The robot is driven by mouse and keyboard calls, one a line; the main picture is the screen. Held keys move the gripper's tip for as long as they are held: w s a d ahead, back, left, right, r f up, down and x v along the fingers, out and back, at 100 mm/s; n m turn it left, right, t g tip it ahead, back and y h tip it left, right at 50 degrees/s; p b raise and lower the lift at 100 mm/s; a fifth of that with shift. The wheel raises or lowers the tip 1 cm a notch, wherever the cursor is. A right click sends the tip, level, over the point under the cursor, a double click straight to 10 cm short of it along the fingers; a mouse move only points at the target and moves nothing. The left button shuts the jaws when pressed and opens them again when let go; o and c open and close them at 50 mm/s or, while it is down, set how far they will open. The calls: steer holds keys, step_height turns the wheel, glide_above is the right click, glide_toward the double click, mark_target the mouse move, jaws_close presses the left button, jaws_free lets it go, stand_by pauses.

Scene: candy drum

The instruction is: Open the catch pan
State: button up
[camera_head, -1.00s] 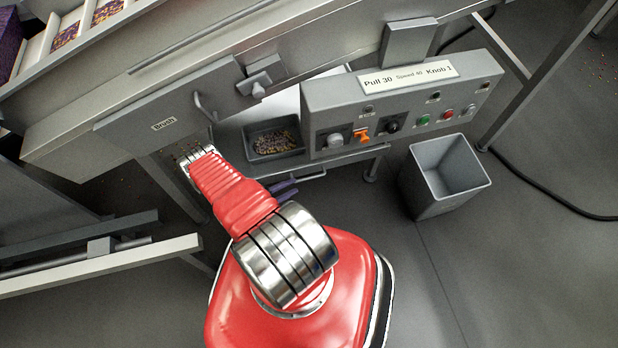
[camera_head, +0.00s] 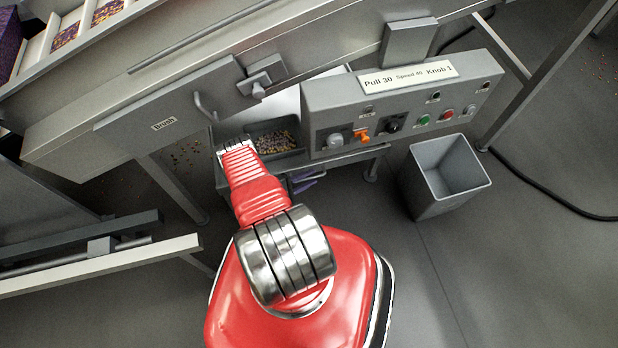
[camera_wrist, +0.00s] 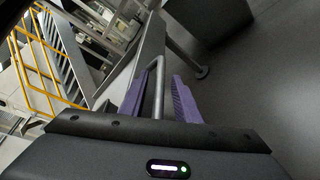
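The catch pan appears to be the grey tray (camera_head: 286,154) holding small candies, under the machine and left of the control box in the head view. My gripper (camera_head: 307,182), with purple fingers, is low beneath the pan's front, largely hidden by my red arm and a grey rail. In the wrist view my gripper (camera_wrist: 158,103) has its two purple fingers apart. A thin grey bar (camera_wrist: 158,92) shows between them. I cannot tell whether it is the pan's handle or whether it touches a finger.
The control box (camera_head: 405,105) with knobs and buttons overhangs to the right. A grey bin (camera_head: 425,190) stands on the floor right of my arm. A hooked handle (camera_head: 204,112) and the "Brush" panel (camera_head: 165,122) are above left. Floor between my base and the bin is clear.

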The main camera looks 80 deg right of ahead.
steer(key=shift+c, duration=0.2)
jaws_close()
stand_by(0.4)
